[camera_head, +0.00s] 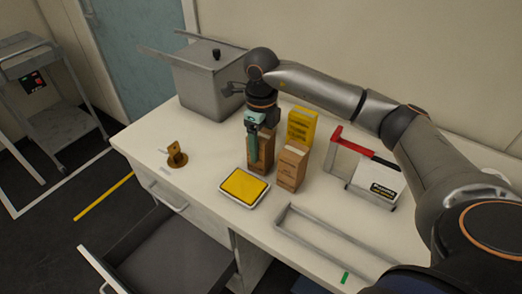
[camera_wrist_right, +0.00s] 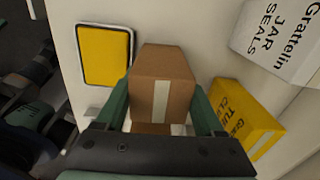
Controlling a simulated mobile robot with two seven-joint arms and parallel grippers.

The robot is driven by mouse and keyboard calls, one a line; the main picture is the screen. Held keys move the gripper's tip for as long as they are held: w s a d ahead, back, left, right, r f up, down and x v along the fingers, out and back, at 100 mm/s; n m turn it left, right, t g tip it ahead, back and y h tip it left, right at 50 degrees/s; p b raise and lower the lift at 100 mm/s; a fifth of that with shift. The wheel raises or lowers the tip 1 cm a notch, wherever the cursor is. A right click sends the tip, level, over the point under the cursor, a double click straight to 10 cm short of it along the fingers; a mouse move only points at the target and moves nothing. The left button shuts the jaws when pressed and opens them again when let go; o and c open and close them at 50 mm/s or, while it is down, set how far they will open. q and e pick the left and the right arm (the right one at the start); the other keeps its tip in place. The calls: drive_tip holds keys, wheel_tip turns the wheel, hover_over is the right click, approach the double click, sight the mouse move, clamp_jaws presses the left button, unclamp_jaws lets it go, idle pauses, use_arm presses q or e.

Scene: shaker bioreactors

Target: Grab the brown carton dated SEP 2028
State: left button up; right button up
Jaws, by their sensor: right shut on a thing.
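Two brown cartons stand side by side on the white worktop. My right gripper (camera_head: 256,127) points down and is shut on the rear-left brown carton (camera_head: 267,150), which stands upright. The other brown carton (camera_head: 291,168) stands just right of it, nearer the front, with small dark print. I cannot read a date on either. In the right wrist view, a brown carton face with a pale strip (camera_wrist_right: 147,98) shows between the green fingers, and a second brown surface shows below it; I cannot tell how they divide. My left gripper is out of view.
A yellow box (camera_head: 302,125) stands behind the cartons; a yellow-topped pad (camera_head: 243,187) lies in front. A white box (camera_head: 376,183) in a rack is at right, a grey bin (camera_head: 205,90) at back left. A brown fixture (camera_head: 176,156) stands left. An open drawer (camera_head: 165,250) juts out below.

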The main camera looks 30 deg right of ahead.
drive_tip(key=c, duration=0.7)
drive_tip(key=shift+r, duration=0.1)
